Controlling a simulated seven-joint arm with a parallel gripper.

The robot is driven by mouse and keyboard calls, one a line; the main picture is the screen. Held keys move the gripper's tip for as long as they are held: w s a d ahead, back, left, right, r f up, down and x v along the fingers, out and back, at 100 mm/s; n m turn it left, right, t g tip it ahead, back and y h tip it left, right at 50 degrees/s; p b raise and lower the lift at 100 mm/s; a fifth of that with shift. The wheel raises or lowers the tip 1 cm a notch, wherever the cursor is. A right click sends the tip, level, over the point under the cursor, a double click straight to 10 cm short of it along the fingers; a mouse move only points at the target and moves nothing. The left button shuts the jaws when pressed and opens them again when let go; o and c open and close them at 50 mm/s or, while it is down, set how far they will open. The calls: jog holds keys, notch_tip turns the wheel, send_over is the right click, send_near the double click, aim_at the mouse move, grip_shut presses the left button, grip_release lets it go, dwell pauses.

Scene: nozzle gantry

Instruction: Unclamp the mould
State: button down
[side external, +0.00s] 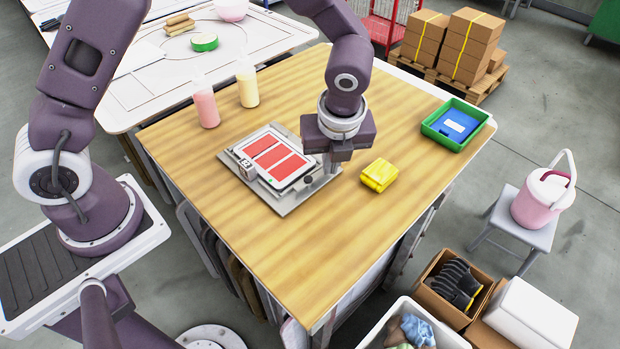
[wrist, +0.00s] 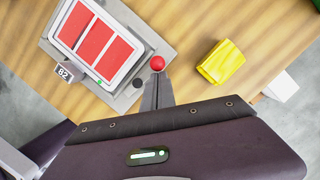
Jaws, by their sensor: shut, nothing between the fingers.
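The mould (side external: 249,152) is a white-rimmed frame with three red panels, lying on a grey base plate (side external: 286,208) on the wooden table. It also shows in the wrist view (wrist: 128,62). A red ball knob (wrist: 157,63) sits at the plate's edge in the wrist view; in the side view my gripper hides it. A dark round knob (side external: 309,180) is on the plate beside the mould. My gripper (side external: 334,168) is shut and empty at the plate's right edge. In the wrist view its fingertips (wrist: 157,76) are right by the red knob; I cannot tell whether they touch.
A folded yellow cloth (side external: 379,175) lies right of the plate. A green tray (side external: 455,124) with a blue item is at the table's right corner. A pink bottle (side external: 205,106) and a cream bottle (side external: 247,85) stand behind the mould. The front of the table is clear.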

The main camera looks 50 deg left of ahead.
jog(key=shift+w+a+n, duration=0.15)
jog(key=shift+n, duration=0.35)
dwell(0.3)
jog(key=s+d, duration=0.2)
jog(key=d, duration=0.1)
jog(key=shift+s+d+f, duration=0.2)
jog(key=shift+d+f, duration=0.05)
jog(key=shift+f, duration=0.15)
jog(key=v, duration=1)
